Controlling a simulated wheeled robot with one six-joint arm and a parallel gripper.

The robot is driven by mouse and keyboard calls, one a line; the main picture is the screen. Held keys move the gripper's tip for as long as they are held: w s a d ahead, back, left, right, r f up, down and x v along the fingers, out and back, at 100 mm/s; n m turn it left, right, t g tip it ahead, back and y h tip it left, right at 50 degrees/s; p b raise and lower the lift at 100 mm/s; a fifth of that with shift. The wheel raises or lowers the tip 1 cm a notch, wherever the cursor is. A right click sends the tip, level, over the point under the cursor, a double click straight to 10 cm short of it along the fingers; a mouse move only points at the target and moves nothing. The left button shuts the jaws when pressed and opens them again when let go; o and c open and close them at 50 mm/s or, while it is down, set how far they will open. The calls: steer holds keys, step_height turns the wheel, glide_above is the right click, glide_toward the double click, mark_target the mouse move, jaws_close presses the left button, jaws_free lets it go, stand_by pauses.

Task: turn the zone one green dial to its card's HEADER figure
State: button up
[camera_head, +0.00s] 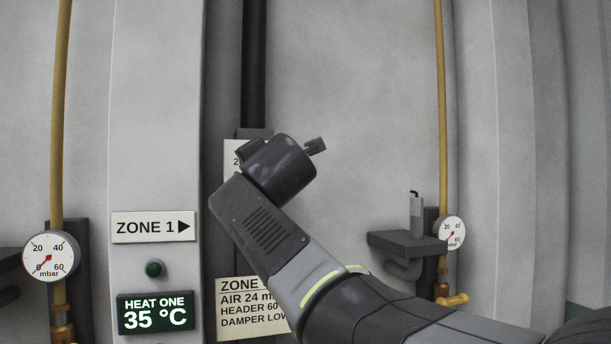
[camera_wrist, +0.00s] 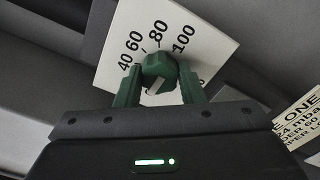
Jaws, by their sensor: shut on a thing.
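The green dial (camera_wrist: 158,72) sits on a white scale plate (camera_wrist: 205,55) whose visible figures are 40, 60, 80 and 100. My gripper (camera_wrist: 160,88) is shut on the dial, one green finger on each side. A white mark shows on the dial's near side; I cannot tell which figure it stands at. In the head view the dial is hidden behind my wrist, and only a strip of the scale plate (camera_head: 231,158) shows. The zone one card (camera_head: 236,326) reads AIR 24, HEADER 60 and DAMPER LOW, its right part covered by my arm. Its edge also shows in the wrist view (camera_wrist: 304,124).
A ZONE 1 sign (camera_head: 153,227), a green lamp (camera_head: 154,269) and a HEAT ONE display (camera_head: 155,314) reading 35 °C are left of my arm. Pressure gauges stand at left (camera_head: 51,257) and right (camera_head: 452,233). A dark bracket (camera_head: 405,243) juts out near the right gauge.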

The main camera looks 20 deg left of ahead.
steer(key=m+b, duration=0.8)
steer(key=m, duration=1.3)
steer(key=shift+f, duration=0.1)
steer(key=shift+m, duration=0.3)
steer(key=o, duration=1)
